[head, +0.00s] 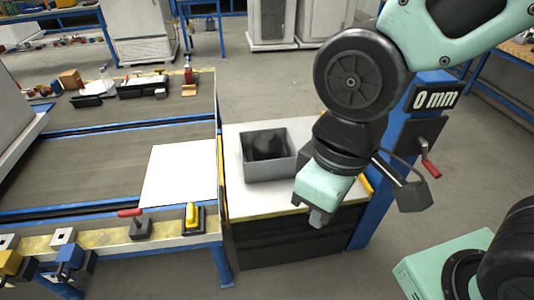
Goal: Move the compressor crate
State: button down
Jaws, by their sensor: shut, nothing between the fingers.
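A grey open crate (270,170) stands on the pale top of the lift table. A dark rounded object, seemingly the compressor (267,146), sits inside it. My gripper (318,218) points down over the table's front right edge, to the right of and nearer than the crate. It is shut and empty, apart from the crate. Its fingers are small and partly hidden by my green wrist link. My arm covers the area just right of the crate.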

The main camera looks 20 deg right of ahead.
aim_at(268, 155)
jog(key=i+u, duration=0.35)
jog(key=i, duration=0.6)
